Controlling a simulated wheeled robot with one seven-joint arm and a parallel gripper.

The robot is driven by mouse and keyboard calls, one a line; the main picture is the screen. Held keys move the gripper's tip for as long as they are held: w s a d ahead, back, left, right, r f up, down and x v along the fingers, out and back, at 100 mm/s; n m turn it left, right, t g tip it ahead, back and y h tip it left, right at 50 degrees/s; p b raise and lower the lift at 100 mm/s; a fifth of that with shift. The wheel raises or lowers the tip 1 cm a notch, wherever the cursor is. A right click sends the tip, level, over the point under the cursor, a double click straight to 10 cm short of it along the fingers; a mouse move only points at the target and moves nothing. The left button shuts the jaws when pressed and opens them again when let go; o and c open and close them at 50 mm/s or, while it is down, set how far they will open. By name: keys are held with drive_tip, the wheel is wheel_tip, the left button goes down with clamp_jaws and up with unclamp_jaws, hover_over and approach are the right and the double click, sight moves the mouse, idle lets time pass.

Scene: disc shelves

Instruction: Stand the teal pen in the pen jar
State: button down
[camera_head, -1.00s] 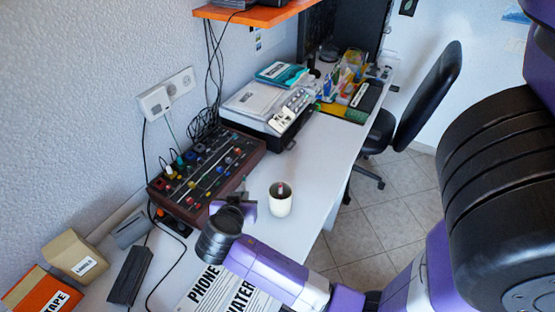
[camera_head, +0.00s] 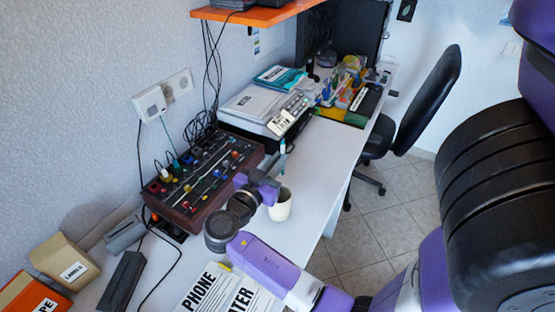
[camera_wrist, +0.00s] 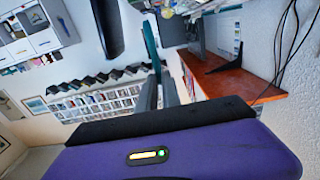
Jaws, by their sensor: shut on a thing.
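The teal pen (camera_head: 283,148) stands close to upright in my gripper (camera_head: 272,186), its teal end up. My gripper is shut on it. In the wrist view, the pen (camera_wrist: 151,46) rises between the dark fingers of my gripper (camera_wrist: 158,94). The white pen jar (camera_head: 281,209) stands upright on the desk, just beside and below the fingers in the head view. My gripper covers part of its rim and opening. The pen's lower end is hidden, so I cannot tell whether it is over or inside the jar.
A mixer (camera_head: 207,180) with knobs and cables sits left of my gripper. A printer-like device (camera_head: 262,108) and crowded stationery (camera_head: 350,85) stand farther back. A paper sheet (camera_head: 230,291) lies in front. The desk (camera_head: 318,160) behind the jar is clear.

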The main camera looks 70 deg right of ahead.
wheel_tip(320, 180, down, 10)
drive_tip(key=b, duration=0.7)
drive_tip(key=shift+r, duration=0.25)
drive_tip(key=c, duration=1.5)
unclamp_jaws()
drive_tip(key=shift+o, duration=0.2)
drive_tip(key=b+v, duration=0.1)
drive_tip(key=v, duration=0.6)
drive_tip(key=shift+a+b, duration=0.4)
drive_tip(key=shift+w, duration=0.1)
